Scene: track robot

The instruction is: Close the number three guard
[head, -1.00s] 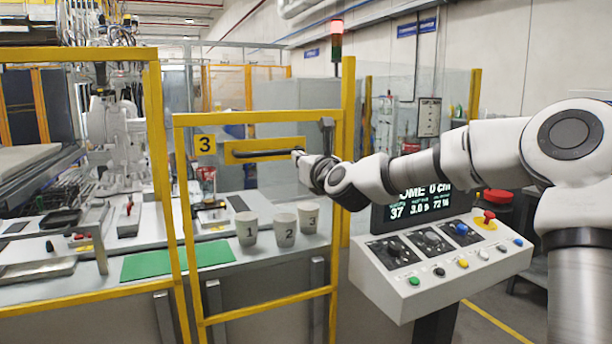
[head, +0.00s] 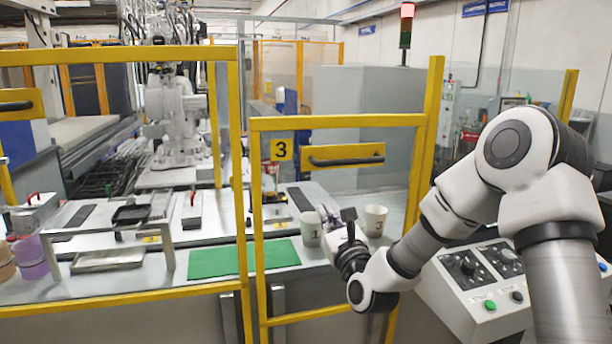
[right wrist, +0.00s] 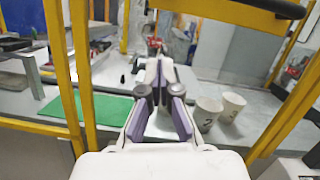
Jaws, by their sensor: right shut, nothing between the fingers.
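The number three guard (head: 337,123) is a yellow-framed clear door with a yellow "3" plate (head: 281,150). Its black bar handle (head: 346,160) sits on a yellow crosspiece. The guard stands between two yellow posts; I cannot tell whether it is fully shut. My right gripper (head: 348,214) is below the handle, apart from it, in front of the lower half of the guard. In the right wrist view the right gripper's fingers (right wrist: 158,68) meet at their tips with nothing held, and the handle (right wrist: 282,7) is at the top right. My left gripper is not in view.
Behind the guard are cup 1 (head: 310,231), cup 3 (head: 375,219) and a green mat (head: 225,261); cup 2 (right wrist: 207,113) shows in the right wrist view. A control panel (head: 480,288) stands at the right, partly behind my arm. Another guard's handle (head: 15,106) is at the far left.

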